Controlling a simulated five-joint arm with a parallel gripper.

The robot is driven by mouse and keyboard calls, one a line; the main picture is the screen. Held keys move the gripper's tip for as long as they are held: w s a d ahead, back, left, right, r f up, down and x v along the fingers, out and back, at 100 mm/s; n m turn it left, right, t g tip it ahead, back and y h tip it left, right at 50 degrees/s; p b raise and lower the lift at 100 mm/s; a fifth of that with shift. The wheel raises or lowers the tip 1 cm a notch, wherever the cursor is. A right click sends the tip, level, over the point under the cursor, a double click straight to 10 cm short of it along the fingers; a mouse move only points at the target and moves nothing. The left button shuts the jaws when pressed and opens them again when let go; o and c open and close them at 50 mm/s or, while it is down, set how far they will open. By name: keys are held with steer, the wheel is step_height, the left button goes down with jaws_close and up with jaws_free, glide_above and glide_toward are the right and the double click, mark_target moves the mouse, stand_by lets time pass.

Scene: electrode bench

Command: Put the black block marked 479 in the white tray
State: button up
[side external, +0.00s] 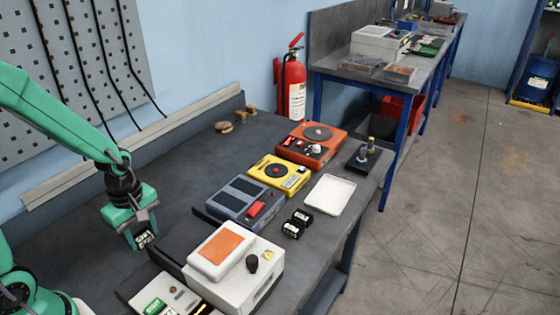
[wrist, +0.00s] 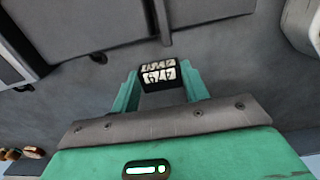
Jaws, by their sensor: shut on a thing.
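My gripper (side external: 136,233) is on the left side of the bench, pointing down and shut on a black block (side external: 145,240). In the wrist view the block (wrist: 158,72) sits between the green fingers, with large white characters that appear upside down and are hard to read for certain. The white tray (side external: 330,194) is a shallow, empty tray at the right of the bench, well away from my gripper. Two other black blocks with pale labels, one nearer (side external: 291,230) and one farther (side external: 302,217), stand beside its near left corner; their markings are too small to read.
Between my gripper and the tray stand a grey-blue device (side external: 243,201) and a white box with an orange panel (side external: 236,262). A yellow device (side external: 280,174), a red device (side external: 312,144) and a small dark stand (side external: 369,158) lie farther back.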

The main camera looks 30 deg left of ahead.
mark_target(142, 236)
steer(key=shift+f, duration=1.9)
steer(key=shift+f, duration=0.1)
steer(key=o, duration=1.3)
steer(key=shift+r, duration=6.15)
